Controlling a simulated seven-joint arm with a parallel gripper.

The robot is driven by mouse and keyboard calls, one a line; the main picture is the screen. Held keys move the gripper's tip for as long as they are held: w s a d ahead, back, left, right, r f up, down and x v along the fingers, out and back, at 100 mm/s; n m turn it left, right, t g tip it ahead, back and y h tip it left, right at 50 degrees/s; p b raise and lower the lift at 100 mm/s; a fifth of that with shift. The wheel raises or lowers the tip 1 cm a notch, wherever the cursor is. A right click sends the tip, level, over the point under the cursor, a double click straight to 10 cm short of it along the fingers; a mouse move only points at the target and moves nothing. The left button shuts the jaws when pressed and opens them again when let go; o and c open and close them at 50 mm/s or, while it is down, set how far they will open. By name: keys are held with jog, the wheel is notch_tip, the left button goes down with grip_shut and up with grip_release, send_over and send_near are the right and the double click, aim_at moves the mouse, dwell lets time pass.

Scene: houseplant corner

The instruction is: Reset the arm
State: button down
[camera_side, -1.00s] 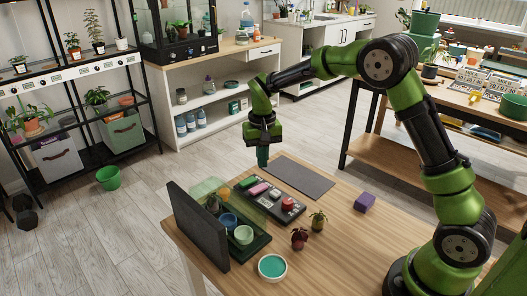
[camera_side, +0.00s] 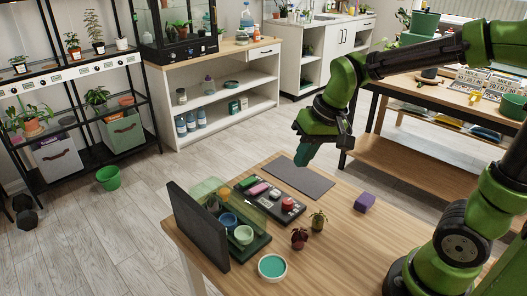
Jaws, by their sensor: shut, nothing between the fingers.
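My gripper (camera_side: 303,155) hangs in the air above the far side of the wooden table (camera_side: 345,235), over the far edge of the dark grey mat (camera_side: 300,178). It points down and a little to the left. Its fingers are together with nothing between them. It is apart from everything on the table.
On the table are a dark panel (camera_side: 195,226), a green tray with pots (camera_side: 262,240), a dark box with coloured pieces (camera_side: 270,208), a teal-filled bowl (camera_side: 272,267), two small plants (camera_side: 318,221) (camera_side: 299,238) and a purple block (camera_side: 364,202). The table's right middle is clear.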

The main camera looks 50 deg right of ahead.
jog(key=s+a+r+t, duration=0.1)
jog(key=s+r+t, duration=0.2)
jog(key=s, duration=0.6)
jog(key=shift+r+t, duration=0.4)
jog(key=shift+r, duration=0.35)
